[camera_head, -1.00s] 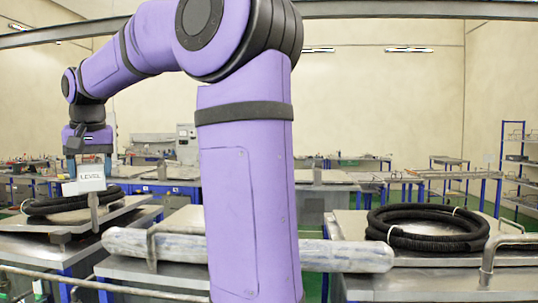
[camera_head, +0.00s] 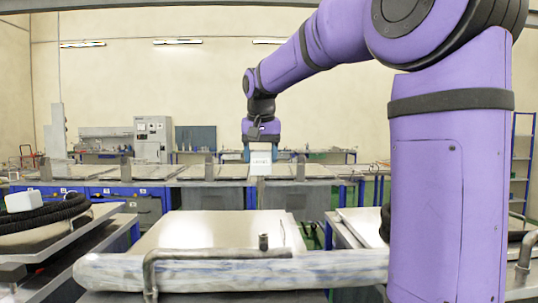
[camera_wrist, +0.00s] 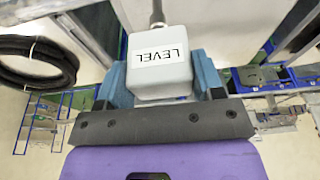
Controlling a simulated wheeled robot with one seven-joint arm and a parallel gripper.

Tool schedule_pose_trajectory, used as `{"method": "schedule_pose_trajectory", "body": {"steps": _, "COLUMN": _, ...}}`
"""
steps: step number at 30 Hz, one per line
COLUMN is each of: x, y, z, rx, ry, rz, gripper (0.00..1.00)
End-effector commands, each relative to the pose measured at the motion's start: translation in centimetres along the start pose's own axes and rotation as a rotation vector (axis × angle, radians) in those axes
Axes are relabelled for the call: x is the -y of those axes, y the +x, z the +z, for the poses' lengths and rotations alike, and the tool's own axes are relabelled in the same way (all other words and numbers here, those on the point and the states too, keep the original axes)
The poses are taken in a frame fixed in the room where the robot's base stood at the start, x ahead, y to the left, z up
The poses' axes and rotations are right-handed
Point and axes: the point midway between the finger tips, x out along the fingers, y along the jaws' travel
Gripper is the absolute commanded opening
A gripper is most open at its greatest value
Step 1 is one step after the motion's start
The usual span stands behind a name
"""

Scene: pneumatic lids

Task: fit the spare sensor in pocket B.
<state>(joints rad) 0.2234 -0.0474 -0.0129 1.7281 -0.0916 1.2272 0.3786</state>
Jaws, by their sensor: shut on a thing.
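My gripper (camera_head: 262,150) is shut on a white box-shaped sensor (camera_head: 261,161) marked LEVEL. In the wrist view the sensor (camera_wrist: 160,67) sits between the blue fingers, with a grey probe (camera_wrist: 157,12) sticking out of its far side. In the head view the sensor hangs in the middle, in line with the far row of benches. Another white box (camera_head: 24,201) lies by the black hose coil at the left. I cannot make out pocket B; small labels on the blue bench fronts are unreadable.
A wrapped pale tube (camera_head: 215,271) crosses the front, with a bent metal pipe (camera_head: 150,272) near it. A flat lid (camera_head: 210,230) lies behind it. A black hose coil (camera_head: 62,214) is at the left. Benches with small upright posts (camera_head: 126,168) line the back.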

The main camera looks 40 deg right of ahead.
Motion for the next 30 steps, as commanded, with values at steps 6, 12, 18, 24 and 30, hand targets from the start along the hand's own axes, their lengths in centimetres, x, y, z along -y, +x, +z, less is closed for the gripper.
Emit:
{"method": "schedule_pose_trajectory", "body": {"steps": 6, "x": 0.0, "y": 0.0, "z": 0.0, "rx": -0.001, "ry": 0.0, "rz": 0.0, "gripper": 0.39}}
{"method": "schedule_pose_trajectory", "body": {"steps": 12, "x": 0.0, "y": 0.0, "z": 0.0, "rx": -0.001, "ry": 0.0, "rz": 0.0, "gripper": 0.39}}
{"method": "schedule_pose_trajectory", "body": {"steps": 18, "x": 0.0, "y": 0.2, "z": 0.4, "rx": 0.0, "ry": 0.0, "rz": 0.001, "gripper": 0.39}}
{"method": "schedule_pose_trajectory", "body": {"steps": 24, "x": 0.0, "y": 1.7, "z": 0.8, "rx": 0.001, "ry": 0.0, "rz": 0.001, "gripper": 0.39}}
{"method": "schedule_pose_trajectory", "body": {"steps": 30, "x": 0.0, "y": 3.4, "z": 1.3, "rx": 0.001, "ry": -0.001, "rz": 0.002, "gripper": 0.39}}
